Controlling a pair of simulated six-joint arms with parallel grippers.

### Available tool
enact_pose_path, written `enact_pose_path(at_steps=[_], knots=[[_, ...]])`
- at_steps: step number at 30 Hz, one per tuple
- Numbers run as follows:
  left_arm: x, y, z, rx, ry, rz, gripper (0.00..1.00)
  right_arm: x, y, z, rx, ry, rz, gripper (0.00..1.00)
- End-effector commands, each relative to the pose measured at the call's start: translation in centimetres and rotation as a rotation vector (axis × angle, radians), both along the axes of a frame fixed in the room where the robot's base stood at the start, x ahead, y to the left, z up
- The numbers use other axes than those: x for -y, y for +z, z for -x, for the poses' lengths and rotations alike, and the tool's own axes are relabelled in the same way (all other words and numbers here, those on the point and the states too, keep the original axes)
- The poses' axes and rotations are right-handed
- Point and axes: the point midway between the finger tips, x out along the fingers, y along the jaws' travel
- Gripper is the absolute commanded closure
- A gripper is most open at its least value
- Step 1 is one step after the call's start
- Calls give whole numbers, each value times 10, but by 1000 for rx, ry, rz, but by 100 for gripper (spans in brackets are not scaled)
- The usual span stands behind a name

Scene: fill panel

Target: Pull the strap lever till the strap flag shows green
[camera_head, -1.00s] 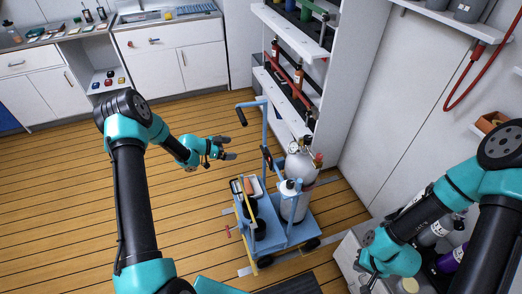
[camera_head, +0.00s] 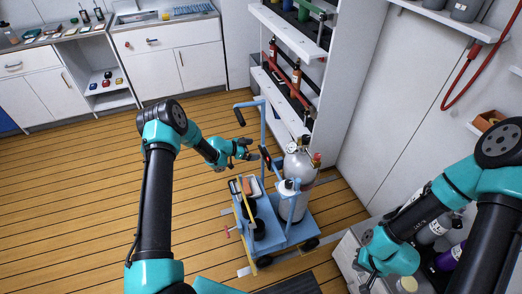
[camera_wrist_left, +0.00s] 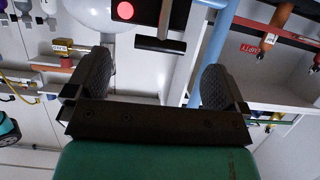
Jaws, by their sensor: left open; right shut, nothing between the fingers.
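A blue cart (camera_head: 285,236) stands on the floor and carries a grey cylinder (camera_head: 300,170). On its upright is a black box with a red round flag (camera_wrist_left: 125,10), small and dark in the head view (camera_head: 265,155). Next to the flag in the left wrist view is a black T-shaped lever (camera_wrist_left: 160,44). My left gripper (camera_head: 250,149) is open and empty, facing the box; it also shows in the wrist view (camera_wrist_left: 155,82). The lever's bar lies ahead, between the lines of the two fingers. Contact is not visible. My right gripper (camera_head: 368,276) is shut and empty at the lower right.
A shelf unit (camera_head: 293,95) with bottles stands behind the cart. White cabinets (camera_head: 165,62) line the back. The wooden floor (camera_head: 70,190) at the left is clear.

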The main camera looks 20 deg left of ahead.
Motion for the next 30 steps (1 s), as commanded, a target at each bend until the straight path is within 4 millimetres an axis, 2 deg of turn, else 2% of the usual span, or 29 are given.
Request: enact_pose_path(at_steps=[3, 9, 20, 23, 30], knots=[[16, -8, -11, 1, -2, 1, 0, 0, 0, 0, 0, 0, 0, 100], [33, -17, -24, 0, -1, 0, 0, 0, 0, 0, 0, 0, 0, 100], [37, -19, -27, 0, 0, 0, 0, 0, 0, 0, 0, 0, 0, 100], [37, -19, -27, 0, 0, 0, 7, 0, 0, 0, 0, 0, 0, 100], [37, -19, -27, 0, 0, 0, 30, 0, 0, 0, 0, 0, 0, 100]])
